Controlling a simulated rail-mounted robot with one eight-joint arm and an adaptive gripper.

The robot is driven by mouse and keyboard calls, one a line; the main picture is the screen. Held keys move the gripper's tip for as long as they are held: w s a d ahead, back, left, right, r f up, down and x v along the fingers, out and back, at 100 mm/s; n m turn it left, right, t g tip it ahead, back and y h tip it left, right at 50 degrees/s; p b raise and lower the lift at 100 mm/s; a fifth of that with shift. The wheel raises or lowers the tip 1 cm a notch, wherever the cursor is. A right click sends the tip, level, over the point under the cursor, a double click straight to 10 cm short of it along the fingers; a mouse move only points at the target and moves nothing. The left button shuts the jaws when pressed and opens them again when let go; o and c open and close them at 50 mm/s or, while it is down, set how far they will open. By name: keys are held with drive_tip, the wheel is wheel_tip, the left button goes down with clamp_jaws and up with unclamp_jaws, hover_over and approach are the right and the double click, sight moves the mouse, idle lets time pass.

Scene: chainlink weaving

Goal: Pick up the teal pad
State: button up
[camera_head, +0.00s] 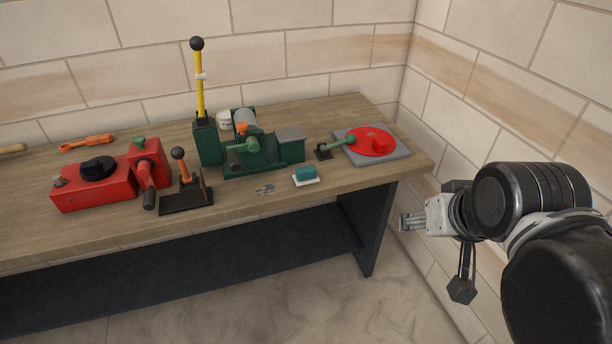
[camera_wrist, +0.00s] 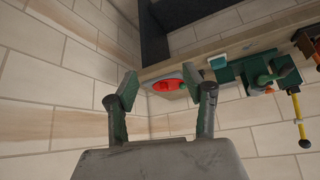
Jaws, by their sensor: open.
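The teal pad (camera_head: 305,173) is a small block lying on a white plate (camera_head: 306,181) near the front edge of the bench, in front of the green machine. It also shows small in the wrist view as a teal patch (camera_wrist: 217,62) on the bench, right of the fingers. My gripper (camera_head: 404,221) is off the right end of the bench, apart from the pad and well to its right in the head view. In the wrist view my gripper (camera_wrist: 167,92) has its two fingers spread with nothing between them.
Dark flecks lie left of the pad. A wall rises behind my arm.

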drive_tip(key=w+a+r+m+g, duration=0.25)
drive_tip(key=w+r, duration=0.25)
drive_tip(key=w, duration=0.4)
drive_tip(key=m+g+p, duration=0.1)
drive_tip(key=m+g, duration=0.4)
drive_tip(key=m, duration=0.6)
hover_over(306, 168)
wheel_tip(306, 168, down, 10)
drive_tip(key=f, duration=0.1)
drive_tip(key=shift+t, duration=0.25)
wheel_tip(306, 168, down, 12)
drive_tip(key=shift+f+p, duration=0.1)
drive_tip(key=shift+p, duration=0.45)
clamp_jaws()
